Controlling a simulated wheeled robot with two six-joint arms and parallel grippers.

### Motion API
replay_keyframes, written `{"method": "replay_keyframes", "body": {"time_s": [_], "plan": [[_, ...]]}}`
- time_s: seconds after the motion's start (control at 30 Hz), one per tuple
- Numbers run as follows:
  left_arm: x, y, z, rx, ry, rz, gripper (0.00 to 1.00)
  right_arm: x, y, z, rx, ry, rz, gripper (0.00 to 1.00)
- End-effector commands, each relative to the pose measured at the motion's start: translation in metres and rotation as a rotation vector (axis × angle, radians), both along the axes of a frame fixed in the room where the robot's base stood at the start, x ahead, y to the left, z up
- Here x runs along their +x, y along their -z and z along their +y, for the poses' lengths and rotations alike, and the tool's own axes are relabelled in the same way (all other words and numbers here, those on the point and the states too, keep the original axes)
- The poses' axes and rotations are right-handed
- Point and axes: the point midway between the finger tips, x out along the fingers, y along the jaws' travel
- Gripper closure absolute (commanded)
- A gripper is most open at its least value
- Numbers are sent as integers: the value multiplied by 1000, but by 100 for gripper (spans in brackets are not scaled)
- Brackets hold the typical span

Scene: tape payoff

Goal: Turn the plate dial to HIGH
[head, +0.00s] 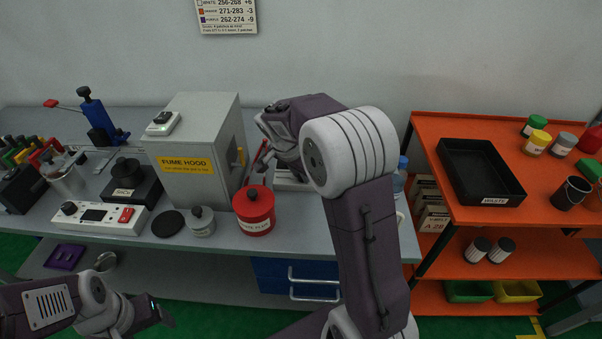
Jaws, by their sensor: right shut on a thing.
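My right gripper (270,158) is at the bench behind my own forearm, just right of the fume hood. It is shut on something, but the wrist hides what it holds. A pale flat device (288,183) shows in part under it; I cannot tell whether it is the plate, and no dial shows there. A white control box (98,217) with a black knob (68,208), a dark display and a red switch sits at the front left of the bench, away from both grippers. My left gripper (163,316) is low in front of the bench; its jaws are unclear.
The grey fume hood (197,150) stands mid-bench. In front are a red lidded pot (254,212), a grey lidded jar (202,224) and a black disc (168,223). An orange shelf (440,208) with a black waste tray (478,171) stands at right.

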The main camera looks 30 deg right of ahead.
Motion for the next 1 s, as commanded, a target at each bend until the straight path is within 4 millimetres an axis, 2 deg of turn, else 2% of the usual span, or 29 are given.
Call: {"method": "replay_keyframes", "body": {"time_s": [0.13, 0.17, 0.2, 0.53, 0.8, 1.0], "plan": [[0, 0, 0, 0, 0, 0, 29, 0, 0, 0, 2, 1, -2, 100], [0, 0, 0, 0, 0, 0, 29, 0, 0, 0, 2, 1, -2, 74], [0, 0, 0, 0, 0, 0, 29, 0, 0, 0, 2, 1, -2, 68], [0, -1, 0, 0, 0, 0, 29, 0, -4, 1, 1, -1, -2, 68], [0, -12, 0, 0, 0, 0, 29, -10, -56, 20, 1, -2, -5, 68], [0, -16, 0, 0, 0, 0, 29, -17, -81, 29, 2, 0, -2, 68]]}}
